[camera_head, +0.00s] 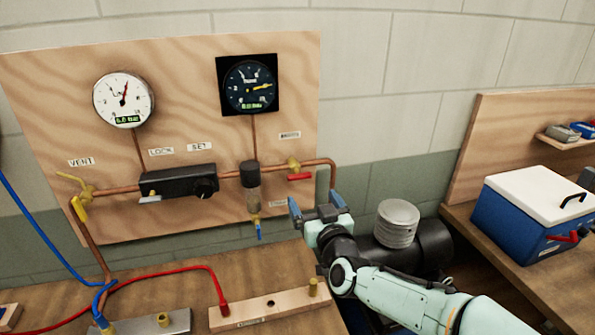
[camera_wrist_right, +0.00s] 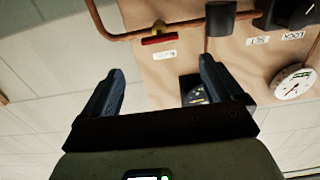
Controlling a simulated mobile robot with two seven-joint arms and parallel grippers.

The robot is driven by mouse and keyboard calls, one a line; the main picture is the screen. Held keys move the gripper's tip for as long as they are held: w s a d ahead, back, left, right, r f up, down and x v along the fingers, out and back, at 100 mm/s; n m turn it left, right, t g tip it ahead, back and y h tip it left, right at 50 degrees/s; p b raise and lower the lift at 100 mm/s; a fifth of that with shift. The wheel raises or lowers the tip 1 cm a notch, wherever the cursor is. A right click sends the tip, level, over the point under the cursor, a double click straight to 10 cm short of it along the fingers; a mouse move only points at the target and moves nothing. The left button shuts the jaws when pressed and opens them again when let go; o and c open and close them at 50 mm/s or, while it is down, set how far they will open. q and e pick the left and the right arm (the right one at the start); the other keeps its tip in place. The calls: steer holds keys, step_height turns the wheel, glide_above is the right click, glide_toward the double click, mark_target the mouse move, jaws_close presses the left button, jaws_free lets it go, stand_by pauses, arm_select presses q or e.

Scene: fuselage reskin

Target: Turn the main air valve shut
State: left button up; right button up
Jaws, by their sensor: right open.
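A brass valve with a red lever (camera_head: 300,177) sits on the copper pipe at the right of the wooden panel. The lever lies roughly along the horizontal pipe; the small label above it is too small to read. In the right wrist view the red lever (camera_wrist_right: 159,40) shows ahead of the fingertips, near the middle. My right gripper (camera_head: 316,204) is just below and right of the lever, apart from it. In the right wrist view my right gripper (camera_wrist_right: 160,65) is open, with nothing between its fingers. My left gripper is not in view.
The panel (camera_head: 190,75) carries a white gauge (camera_head: 123,100), a dark gauge (camera_head: 249,86), a black regulator (camera_head: 178,183), a filter bowl (camera_head: 253,200) with a blue drain lever, and a yellow-handled vent valve (camera_head: 82,205). A blue-and-white cooler (camera_head: 530,210) stands on the right bench.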

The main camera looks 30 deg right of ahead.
mark_target(300, 177)
steer(key=p+x, duration=0.3)
steer(key=x, duration=0.8)
steer(key=shift+w+d+r+p, duration=0.1)
steer(key=shift+w+r+p, duration=0.05)
steer(key=shift+p, duration=0.15)
steer(key=shift+w+d, duration=0.1)
steer(key=shift+w, duration=0.4)
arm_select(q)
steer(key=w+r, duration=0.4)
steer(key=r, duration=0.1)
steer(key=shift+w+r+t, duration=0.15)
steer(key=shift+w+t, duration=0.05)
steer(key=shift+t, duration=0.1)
arm_select(e)
steer(key=shift+f, duration=0.2)
steer(key=shift+s, duration=0.1)
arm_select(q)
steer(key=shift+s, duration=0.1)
arm_select(e)
steer(key=c, duration=1)
